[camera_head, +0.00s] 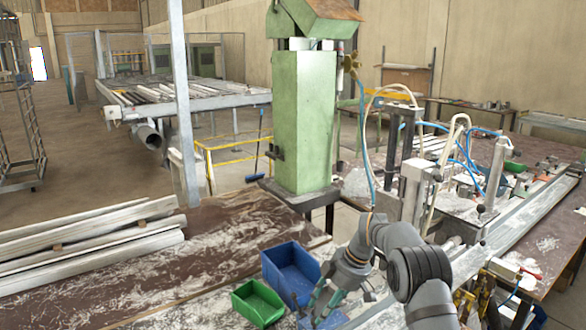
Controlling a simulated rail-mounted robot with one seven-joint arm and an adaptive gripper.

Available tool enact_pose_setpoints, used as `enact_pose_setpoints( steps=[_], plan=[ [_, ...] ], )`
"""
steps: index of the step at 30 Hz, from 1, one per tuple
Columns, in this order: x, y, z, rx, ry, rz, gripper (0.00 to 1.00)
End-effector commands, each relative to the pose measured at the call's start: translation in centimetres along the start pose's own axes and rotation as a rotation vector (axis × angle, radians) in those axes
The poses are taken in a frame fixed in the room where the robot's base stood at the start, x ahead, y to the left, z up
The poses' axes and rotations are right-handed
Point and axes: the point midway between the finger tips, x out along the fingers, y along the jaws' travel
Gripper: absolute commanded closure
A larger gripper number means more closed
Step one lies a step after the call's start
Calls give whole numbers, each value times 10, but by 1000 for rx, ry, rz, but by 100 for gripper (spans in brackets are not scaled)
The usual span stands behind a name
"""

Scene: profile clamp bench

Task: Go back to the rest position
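My arm reaches in from the bottom right over the bench (210,262). My gripper (310,308) is low at the bottom centre, just right of a small green bin (258,304) and in front of a blue bin (291,268). It points downward. Its fingers are small and dark against the things behind, so I cannot tell whether they are open or shut, or whether they hold anything.
A green machine column (305,120) stands behind the bins. Pale profiles (90,245) lie stacked at the left. A clamp device with hoses (415,180) and a long metal rail (520,222) are at the right. The bench left of the bins is mostly clear, with scattered shavings.

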Motion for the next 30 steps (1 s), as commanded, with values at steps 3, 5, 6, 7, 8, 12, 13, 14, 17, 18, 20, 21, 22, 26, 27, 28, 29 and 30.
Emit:
enact_pose_setpoints(
  steps=[3,5,6,7,8,12,13,14,17,18,20,21,22,26,27,28,29,30],
  plan=[
    [20,-1,0,1,-1,-3,62],
    [28,-1,1,0,-2,-2,62],
    [32,0,1,0,-1,-2,62],
    [34,0,1,0,-1,-1,62],
    [37,0,1,1,-1,-1,62],
    [39,-4,-3,1,0,0,62],
    [39,-4,-3,2,0,0,62],
    [39,-4,-3,2,-1,0,62],
    [39,-4,-3,2,-1,0,62],
    [39,-4,-3,2,-1,0,62],
    [39,-4,-4,1,-1,0,62],
    [39,-4,-4,1,-1,0,62],
    [39,-4,-4,1,-1,0,62],
    [36,-4,-7,-6,0,4,62],
    [34,-3,-9,-11,0,7,62],
    [32,-3,-11,-15,0,9,62],
    [30,-2,-13,-20,1,12,62],
    [27,-2,-17,-29,2,16,62]
  ],
)
